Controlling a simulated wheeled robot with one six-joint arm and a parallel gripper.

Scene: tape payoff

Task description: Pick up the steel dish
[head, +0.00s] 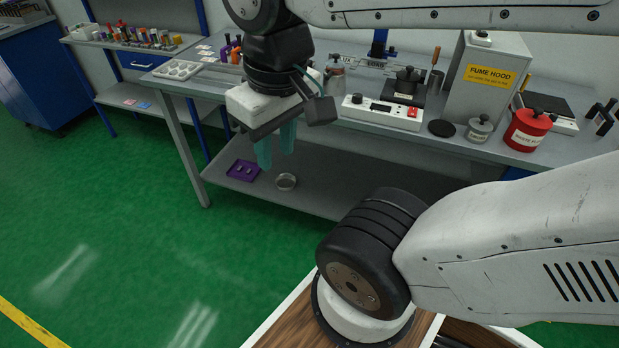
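The steel dish (286,181), small, round and shallow, sits on the lower grey shelf (330,203) of the workbench, to the right of a purple tray. My gripper (276,155) hangs above the shelf and points down, with two teal fingers. The fingers are apart with a gap between them, and nothing shows in the gap. In the picture the fingertips are just above and left of the dish. How far they are from it in depth I cannot tell.
The purple tray (243,170) holds small items on the same shelf. The shelf right of the dish looks clear.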

